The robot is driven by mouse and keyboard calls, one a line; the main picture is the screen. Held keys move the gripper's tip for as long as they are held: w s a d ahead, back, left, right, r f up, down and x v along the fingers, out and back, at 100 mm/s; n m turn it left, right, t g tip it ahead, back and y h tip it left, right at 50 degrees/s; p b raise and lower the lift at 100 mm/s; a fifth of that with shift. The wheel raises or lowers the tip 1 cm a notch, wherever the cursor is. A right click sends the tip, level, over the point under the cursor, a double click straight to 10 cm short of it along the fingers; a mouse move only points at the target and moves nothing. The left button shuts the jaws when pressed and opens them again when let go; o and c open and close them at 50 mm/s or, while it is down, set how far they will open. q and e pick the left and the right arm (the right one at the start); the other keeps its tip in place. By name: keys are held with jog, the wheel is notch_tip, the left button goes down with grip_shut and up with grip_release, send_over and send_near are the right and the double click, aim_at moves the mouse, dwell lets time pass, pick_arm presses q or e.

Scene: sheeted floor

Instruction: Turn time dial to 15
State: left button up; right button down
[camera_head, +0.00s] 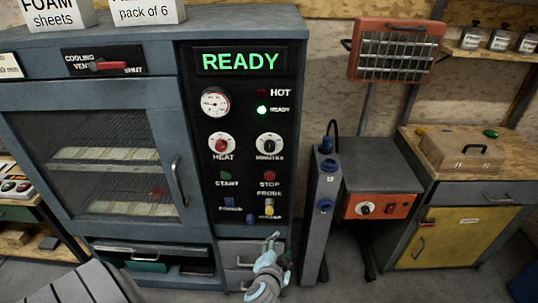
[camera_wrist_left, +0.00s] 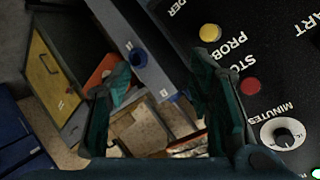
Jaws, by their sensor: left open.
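The time dial, a black knob on a white face labelled MINUTES (camera_head: 269,146), sits on the black control panel (camera_head: 238,185) of the blue-grey oven, to the right of the red HEAT dial (camera_head: 221,146). The minutes dial also shows at the lower right of the left wrist view (camera_wrist_left: 283,134); its number marks are too small to read. My left gripper (camera_head: 271,240) is below the panel's lower edge in the head view, apart from the dial. In the left wrist view its fingers (camera_wrist_left: 163,72) are spread with nothing held between them. My right gripper is not in view.
Below the dials are the green START (camera_head: 226,175) and red STOP (camera_head: 269,176) buttons and a yellow probe knob (camera_head: 269,207). A grey post with blue fittings (camera_head: 322,215) stands right of the oven. A lit READY sign (camera_head: 240,62) is above.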

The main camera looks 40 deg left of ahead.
pick_arm(q)
notch_tip(320, 180, up, 12)
jog(key=w+a+n+t+y, duration=0.1)
jog(key=w+a+t+y, duration=0.1)
jog(key=n+t+y, duration=0.1)
jog(key=n+y, duration=0.1)
jog(key=y, duration=0.1)
send_near(270, 148)
jog(key=p+x, duration=0.1)
jog(key=x, duration=0.8)
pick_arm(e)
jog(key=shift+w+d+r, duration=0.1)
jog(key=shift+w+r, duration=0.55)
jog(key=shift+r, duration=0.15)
pick_arm(q)
jog(key=shift+c, duration=0.5)
